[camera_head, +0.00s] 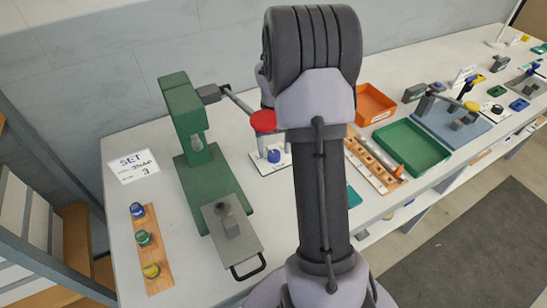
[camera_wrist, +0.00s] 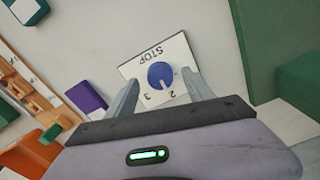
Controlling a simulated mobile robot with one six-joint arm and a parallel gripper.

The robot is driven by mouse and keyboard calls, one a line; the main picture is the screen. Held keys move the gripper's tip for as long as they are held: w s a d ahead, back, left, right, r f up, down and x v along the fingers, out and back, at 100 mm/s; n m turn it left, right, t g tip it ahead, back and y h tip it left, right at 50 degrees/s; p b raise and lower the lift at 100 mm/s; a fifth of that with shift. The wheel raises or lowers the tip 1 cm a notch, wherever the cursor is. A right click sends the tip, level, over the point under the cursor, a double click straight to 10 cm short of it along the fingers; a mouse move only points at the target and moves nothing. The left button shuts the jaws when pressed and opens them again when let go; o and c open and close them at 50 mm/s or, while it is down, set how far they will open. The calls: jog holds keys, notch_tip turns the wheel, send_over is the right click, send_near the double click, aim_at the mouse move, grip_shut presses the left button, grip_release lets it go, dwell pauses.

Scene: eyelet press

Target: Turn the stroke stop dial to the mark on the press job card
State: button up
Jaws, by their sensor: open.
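The job card (camera_head: 134,166) lies left of the green press (camera_head: 186,110) and reads SET with a 3 below; its middle line is too small to read. The stroke stop dial (camera_wrist: 160,75) is a round blue knob on a white plate (camera_wrist: 138,67) marked STOP, with 2 and 3 visible. Its white pointer faces the numbers, apparently nearer the 2. My gripper (camera_wrist: 161,79) is open, one finger on each side of the dial; I cannot tell whether they touch it. In the head view the dial (camera_head: 274,156) shows beside my arm, which hides my gripper.
A red-topped lever handle (camera_head: 263,121) stands close above the dial. A wooden strip (camera_head: 147,240) with several coloured knobs lies at the front left. An orange tray (camera_head: 374,101) and a green tray (camera_head: 410,146) stand to the right.

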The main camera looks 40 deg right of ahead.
jog(key=shift+f, duration=0.85)
grip_shut()
jog(key=shift+m, duration=0.5)
jog(key=m, duration=0.4)
jog(key=shift+m, duration=0.4)
jog(key=m, duration=0.6)
